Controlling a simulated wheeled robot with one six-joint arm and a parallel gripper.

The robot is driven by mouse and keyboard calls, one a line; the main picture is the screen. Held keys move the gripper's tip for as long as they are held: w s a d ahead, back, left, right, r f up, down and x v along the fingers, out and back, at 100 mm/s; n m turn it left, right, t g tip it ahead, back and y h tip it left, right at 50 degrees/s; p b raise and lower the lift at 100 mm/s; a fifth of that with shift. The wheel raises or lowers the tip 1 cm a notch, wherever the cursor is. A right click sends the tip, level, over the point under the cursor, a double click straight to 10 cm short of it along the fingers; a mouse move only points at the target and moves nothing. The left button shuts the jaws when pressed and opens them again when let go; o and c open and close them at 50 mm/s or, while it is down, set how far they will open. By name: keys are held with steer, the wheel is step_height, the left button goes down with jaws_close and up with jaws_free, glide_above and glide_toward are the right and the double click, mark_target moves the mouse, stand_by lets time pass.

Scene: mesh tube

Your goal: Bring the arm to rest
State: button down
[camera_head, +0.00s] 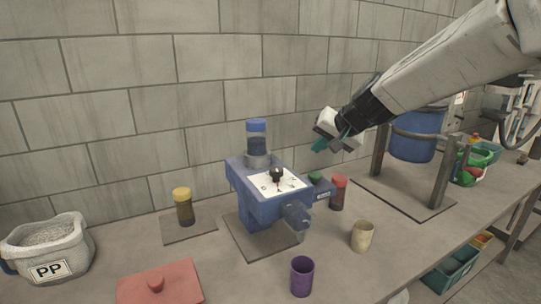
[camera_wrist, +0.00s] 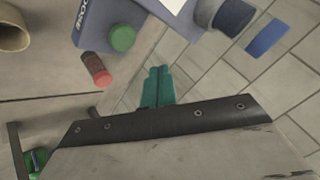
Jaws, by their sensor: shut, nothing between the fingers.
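My gripper (camera_head: 330,143) hangs in the air at the right of the head view, above and to the right of the blue machine (camera_head: 262,205). Its teal fingers are together in the wrist view (camera_wrist: 158,86), with nothing between them. My white arm reaches in from the upper right. The blue machine carries a white dial panel, a green button (camera_head: 315,177) and a blue-capped bottle (camera_head: 257,138) on top. The gripper touches nothing that I can see.
A blue drum in a metal frame (camera_head: 440,180) stands right. The block wall is behind.

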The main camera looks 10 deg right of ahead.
steer(key=s+d+f+n+g+h, duration=0.1)
steer(key=s+f+n+g+h, duration=0.1)
steer(key=s, duration=1.6)
steer(key=s+d+f+n+g+h, duration=0.1)
steer(key=s+g, duration=0.4)
steer(key=s, duration=1.3)
steer(key=shift+s+d+f+n+h, duration=0.45)
steer(key=shift+f+n, duration=0.25)
steer(key=shift+f, duration=0.4)
steer(key=shift+d, duration=0.1)
